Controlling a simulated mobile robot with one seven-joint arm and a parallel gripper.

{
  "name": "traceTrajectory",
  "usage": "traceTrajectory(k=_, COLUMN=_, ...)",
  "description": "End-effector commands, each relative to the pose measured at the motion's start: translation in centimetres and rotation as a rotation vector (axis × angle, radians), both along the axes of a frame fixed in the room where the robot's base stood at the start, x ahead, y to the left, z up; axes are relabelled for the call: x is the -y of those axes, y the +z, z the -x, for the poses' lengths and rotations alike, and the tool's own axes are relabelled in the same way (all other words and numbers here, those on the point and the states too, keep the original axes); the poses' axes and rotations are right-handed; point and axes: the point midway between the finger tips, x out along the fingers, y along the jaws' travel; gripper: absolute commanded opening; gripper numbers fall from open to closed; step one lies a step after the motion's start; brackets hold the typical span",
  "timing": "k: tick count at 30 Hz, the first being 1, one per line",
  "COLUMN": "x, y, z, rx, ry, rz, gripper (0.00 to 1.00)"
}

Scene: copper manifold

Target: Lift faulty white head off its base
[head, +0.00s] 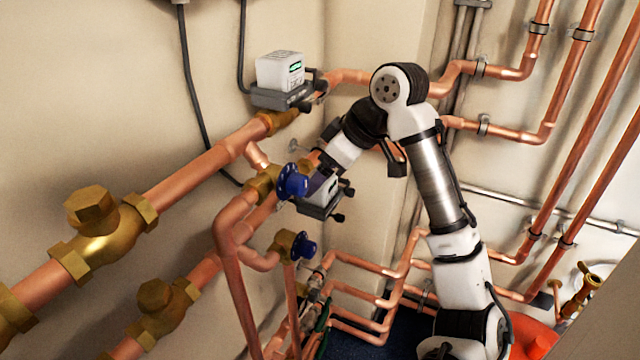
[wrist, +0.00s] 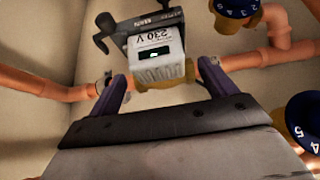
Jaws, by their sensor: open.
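In the head view, one white head (head: 280,70) with a green display sits on a dark grey base (head: 284,97) on the upper pipe. A second white head (head: 321,191) sits on a grey base (head: 321,210) lower down, partly hidden by my gripper (head: 316,178) and a blue knob. In the wrist view, a white head (wrist: 158,58) marked 230 V, with a small green mark on its dark display, appears upside down. My gripper (wrist: 162,82) is open, its purple fingers on either side of that head's near end. I cannot tell whether they touch it. Which head is faulty does not show.
Blue knobs (head: 292,182) and (head: 304,246) stand close to the lower head; another knob (wrist: 300,122) is at the wrist view's right edge. Copper pipes (head: 195,173) and brass valves (head: 98,225) crowd the left. A black cable (head: 190,90) hangs on the wall.

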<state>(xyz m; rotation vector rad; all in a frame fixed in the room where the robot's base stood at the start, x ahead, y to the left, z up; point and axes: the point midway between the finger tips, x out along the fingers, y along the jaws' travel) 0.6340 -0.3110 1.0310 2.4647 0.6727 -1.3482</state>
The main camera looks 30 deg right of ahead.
Motion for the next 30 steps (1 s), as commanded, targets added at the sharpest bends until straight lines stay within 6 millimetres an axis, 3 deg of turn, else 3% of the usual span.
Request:
traceTrajectory(k=6, x=-0.6, y=-1.9, z=-1.0, rx=-0.001, ry=-0.002, rz=0.0, gripper=0.84)
traceTrajectory(k=13, x=-0.6, y=-2.0, z=-1.1, rx=0.0, ry=-0.002, rz=0.0, gripper=0.84)
traceTrajectory(k=26, x=-0.6, y=-2.0, z=-1.0, rx=-0.001, ry=-0.002, rz=-0.001, gripper=0.27)
traceTrajectory(k=30, x=-0.6, y=-1.9, z=-1.0, rx=0.001, ry=-0.002, rz=-0.001, gripper=0.26)
